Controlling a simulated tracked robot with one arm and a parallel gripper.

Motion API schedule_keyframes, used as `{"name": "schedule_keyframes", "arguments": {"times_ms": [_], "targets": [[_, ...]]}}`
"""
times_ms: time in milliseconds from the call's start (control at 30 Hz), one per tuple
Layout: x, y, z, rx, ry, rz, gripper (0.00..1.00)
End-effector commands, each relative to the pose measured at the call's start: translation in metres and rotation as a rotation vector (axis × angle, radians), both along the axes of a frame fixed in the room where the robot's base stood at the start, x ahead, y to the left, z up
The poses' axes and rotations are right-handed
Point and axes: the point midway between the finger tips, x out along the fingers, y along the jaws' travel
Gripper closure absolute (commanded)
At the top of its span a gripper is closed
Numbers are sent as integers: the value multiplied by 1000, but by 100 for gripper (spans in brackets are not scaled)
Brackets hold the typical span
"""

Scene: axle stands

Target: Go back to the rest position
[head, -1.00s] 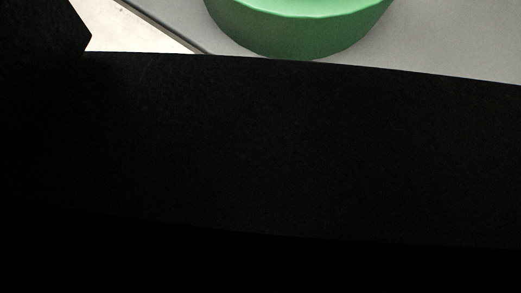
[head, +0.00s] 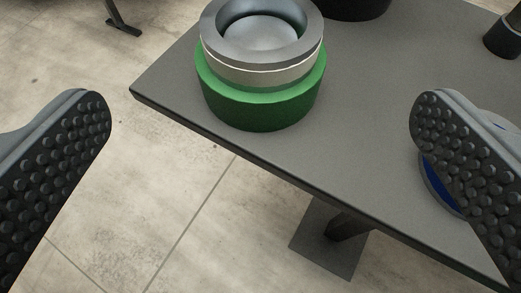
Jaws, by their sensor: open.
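My gripper (head: 260,165) is open, with its two dark studded finger pads far apart at the left and right of the head view. Nothing is held between them. A green round base (head: 262,108) stands on the grey table, with a grey metal ring (head: 263,45) on top of it. The ring has a hollow top with a rounded grey surface inside. Both sit beyond the fingertips, apart from them.
The grey table (head: 300,150) has its corner at the left and its front edge running down to the right. A blue round thing (head: 435,185) is partly hidden behind the right finger. Dark round things (head: 502,40) stand at the back. Tiled floor (head: 150,190) lies below.

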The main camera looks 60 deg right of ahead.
Motion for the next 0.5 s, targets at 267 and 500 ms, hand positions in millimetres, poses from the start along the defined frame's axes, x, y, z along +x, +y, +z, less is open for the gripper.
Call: {"name": "schedule_keyframes", "arguments": {"times_ms": [267, 500], "targets": [[2, 0, 6, -1, -11, 6, 0], [31, 1, 101, -11, -183, 117, 0]]}}
